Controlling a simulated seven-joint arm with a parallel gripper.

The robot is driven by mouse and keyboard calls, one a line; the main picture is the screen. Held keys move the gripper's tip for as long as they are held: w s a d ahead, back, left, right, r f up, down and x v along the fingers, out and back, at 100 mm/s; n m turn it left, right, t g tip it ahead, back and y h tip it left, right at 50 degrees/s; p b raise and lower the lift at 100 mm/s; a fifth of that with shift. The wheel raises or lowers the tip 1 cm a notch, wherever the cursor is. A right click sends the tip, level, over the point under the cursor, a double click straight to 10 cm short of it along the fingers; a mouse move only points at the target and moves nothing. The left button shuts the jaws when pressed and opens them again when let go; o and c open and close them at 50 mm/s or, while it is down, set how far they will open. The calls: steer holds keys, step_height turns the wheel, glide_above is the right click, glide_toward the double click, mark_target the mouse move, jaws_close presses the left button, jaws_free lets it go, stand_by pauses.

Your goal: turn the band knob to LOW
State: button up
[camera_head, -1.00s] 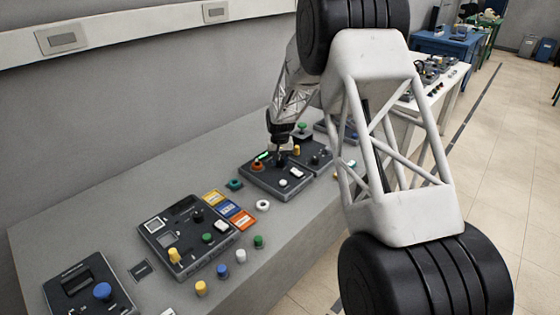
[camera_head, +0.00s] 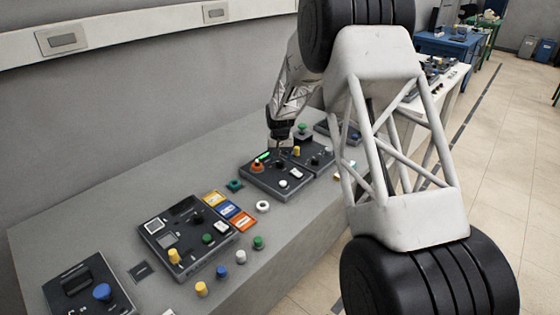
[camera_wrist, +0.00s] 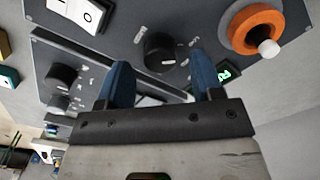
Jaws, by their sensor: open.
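A black round knob (camera_wrist: 160,52) stands on a dark grey panel (camera_head: 262,181), with small white labels around it that are too small and blurred to read. It is likely the band knob, but its name cannot be read and its setting is unclear. My gripper (camera_wrist: 163,70) is open, with its two blue fingertips apart on either side of the knob's line in the wrist view. The fingers look clear of the knob. In the head view my gripper (camera_head: 279,146) hangs just above the panel's back part.
On the same panel are an orange ring with a white-tipped centre (camera_wrist: 258,30), a green lit display (camera_wrist: 222,75) and a white rocker switch (camera_wrist: 80,12). A neighbouring panel with black knobs (camera_wrist: 62,75) lies close by. More panels and loose coloured knobs cover the bench's nearer part.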

mark_target(280, 162)
steer(key=shift+r, duration=2.95)
steer(key=shift+r, duration=0.1)
steer(key=shift+s+d+r, duration=0.1)
steer(key=shift+s+r, duration=0.1)
steer(key=s+d+r+t, duration=0.1)
steer(key=s+d+r, duration=0.4)
steer(key=s+r, duration=0.7)
steer(key=s+d+r, duration=0.4)
steer(key=s+r, duration=0.4)
steer(key=s, duration=0.8)
steer(key=s+d, duration=0.2)
steer(key=s, duration=1.3)
steer(key=s+d+f+t, duration=0.1)
steer(key=s+d, duration=0.1)
steer(key=s, duration=1.4)
steer(key=shift+s+d+t, duration=0.3)
steer(key=shift+d, duration=0.1)
